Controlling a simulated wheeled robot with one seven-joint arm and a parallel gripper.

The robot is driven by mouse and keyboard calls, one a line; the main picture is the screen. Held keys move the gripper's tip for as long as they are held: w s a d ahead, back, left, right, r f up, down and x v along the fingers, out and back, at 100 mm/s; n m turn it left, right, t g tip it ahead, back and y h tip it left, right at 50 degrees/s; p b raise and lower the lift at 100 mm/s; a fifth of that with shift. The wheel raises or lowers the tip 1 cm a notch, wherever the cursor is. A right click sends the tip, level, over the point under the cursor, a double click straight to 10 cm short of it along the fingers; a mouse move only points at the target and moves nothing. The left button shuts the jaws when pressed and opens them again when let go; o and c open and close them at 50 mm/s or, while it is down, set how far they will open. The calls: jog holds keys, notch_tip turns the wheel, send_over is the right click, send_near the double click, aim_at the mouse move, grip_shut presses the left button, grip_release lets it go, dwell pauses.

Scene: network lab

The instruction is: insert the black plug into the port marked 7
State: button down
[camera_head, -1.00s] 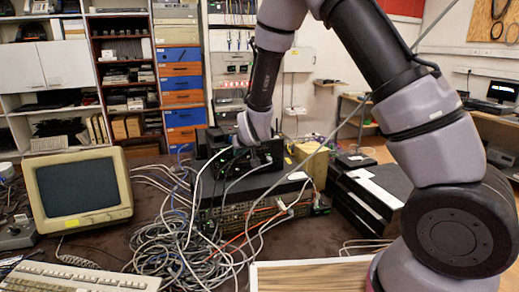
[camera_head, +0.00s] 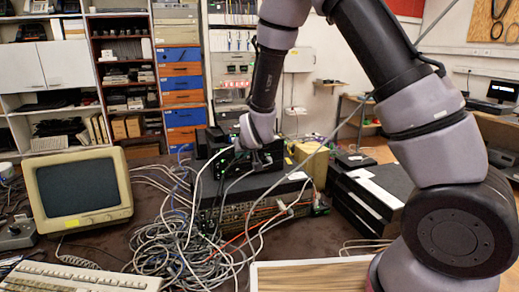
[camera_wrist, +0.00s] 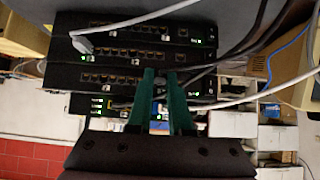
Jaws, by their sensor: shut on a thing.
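My gripper (camera_wrist: 163,80) has two green fingers closed around a small dark plug (camera_wrist: 160,84), mostly hidden between them, in front of the stacked network switches. A dark cable (camera_wrist: 205,72) runs from near the fingers to the upper right. The black switches (camera_wrist: 105,55) show rows of ports, green lights and small white labels, too small to read, so I cannot tell which port is marked 7. I cannot tell whether the plug touches a port. In the head view my gripper (camera_head: 262,160) is at the black equipment on the stack, its fingertips barely visible.
A white cable with a grey plug (camera_wrist: 83,45) crosses the upper switches. Another pale cable (camera_wrist: 240,100) passes right of the fingers. A tangle of cables (camera_head: 180,245) lies on the table, with an old monitor (camera_head: 85,190) at left and flat black boxes (camera_head: 370,195) at right.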

jog(key=shift+s+d, duration=0.15)
jog(key=shift+s, duration=0.4)
jog(key=shift+s+d, duration=0.15)
jog(key=shift+s, duration=0.35)
jog(key=shift+d, duration=0.1)
dwell(1.3)
jog(key=d, duration=0.9)
jog(key=shift+w+a, duration=0.3)
jog(key=shift+w, duration=0.5)
jog(key=shift+w+a, duration=0.25)
jog(key=shift+w, duration=0.55)
jog(key=shift+w+a, duration=0.3)
jog(key=shift+w, duration=0.5)
jog(key=shift+w+a, duration=0.2)
jog(key=shift+w, duration=0.55)
dwell(1.5)
